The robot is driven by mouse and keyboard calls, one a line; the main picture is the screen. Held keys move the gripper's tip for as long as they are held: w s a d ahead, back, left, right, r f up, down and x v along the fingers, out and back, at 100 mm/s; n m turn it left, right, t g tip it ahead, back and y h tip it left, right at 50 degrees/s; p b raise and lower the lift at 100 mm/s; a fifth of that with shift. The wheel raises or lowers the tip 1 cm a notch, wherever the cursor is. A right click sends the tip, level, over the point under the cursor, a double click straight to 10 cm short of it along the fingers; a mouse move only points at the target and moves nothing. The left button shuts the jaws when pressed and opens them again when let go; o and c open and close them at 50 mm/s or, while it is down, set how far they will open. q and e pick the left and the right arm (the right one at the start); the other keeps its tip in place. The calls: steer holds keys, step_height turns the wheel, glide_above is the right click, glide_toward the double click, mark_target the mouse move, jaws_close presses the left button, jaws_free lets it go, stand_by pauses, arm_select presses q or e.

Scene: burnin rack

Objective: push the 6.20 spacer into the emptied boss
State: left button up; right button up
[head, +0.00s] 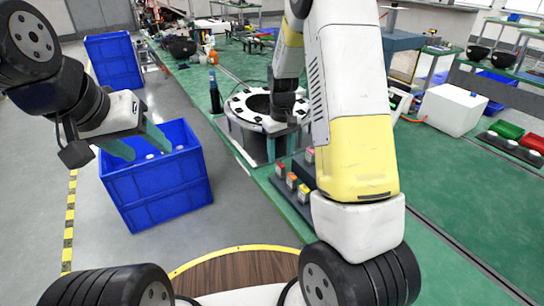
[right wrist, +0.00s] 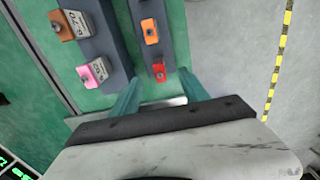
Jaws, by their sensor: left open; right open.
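Small coloured blocks sit on dark bars at the green bench's edge. In the right wrist view they are an orange labelled block (right wrist: 66,26), a pink labelled block (right wrist: 90,73), a plain orange block (right wrist: 151,32) and a red block (right wrist: 159,72). The labels are too small to read surely, so I cannot tell which is the 6.20 spacer. I cannot make out the emptied boss. My right gripper (right wrist: 160,88) is open and empty, its fingers either side of the red block's line, apparently short of it. My left gripper (head: 138,145) is open and empty over the blue crate.
The blue crate (head: 160,190) stands on the floor left of the bench, small pale items inside. A white ring with dark spots (head: 243,112) stands behind the blocks. A dark bottle (head: 215,92) is left of it. A white box (head: 448,110) is at right.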

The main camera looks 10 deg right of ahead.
mark_target(281, 162)
steer(key=shift+f, duration=2.8)
steer(key=shift+c, duration=0.2)
jaws_close()
steer(key=shift+r, duration=0.1)
steer(key=shift+r, duration=2.9)
steer(key=c, duration=1)
jaws_free()
steer(key=shift+c, duration=0.2)
jaws_close()
